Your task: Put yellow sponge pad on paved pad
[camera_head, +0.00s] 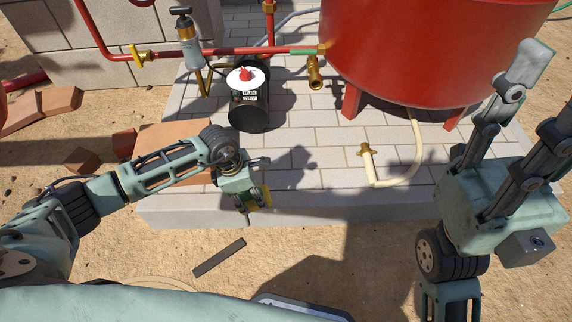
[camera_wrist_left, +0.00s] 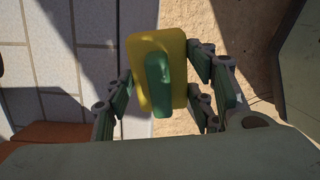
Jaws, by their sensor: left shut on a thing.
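The yellow sponge pad (camera_wrist_left: 174,52) with a green strip shows in the left wrist view between the two fingers of my left gripper (camera_wrist_left: 160,92), which is shut on it. In the head view, the left gripper (camera_head: 258,201) is at the near edge of the paved pad (camera_head: 318,140), and a bit of the yellow sponge shows there. I cannot tell whether the sponge touches the paving. My right gripper (camera_head: 528,120) is raised at the right with its two fingers apart, and nothing shows between them.
A black cylinder with a red and white top (camera_head: 248,112) stands on the paving. A red tank (camera_head: 425,45) stands behind on legs. A cream hose (camera_head: 400,170) lies on the right. Orange-brown slabs (camera_head: 165,140) lie on the left. Some middle paving is clear.

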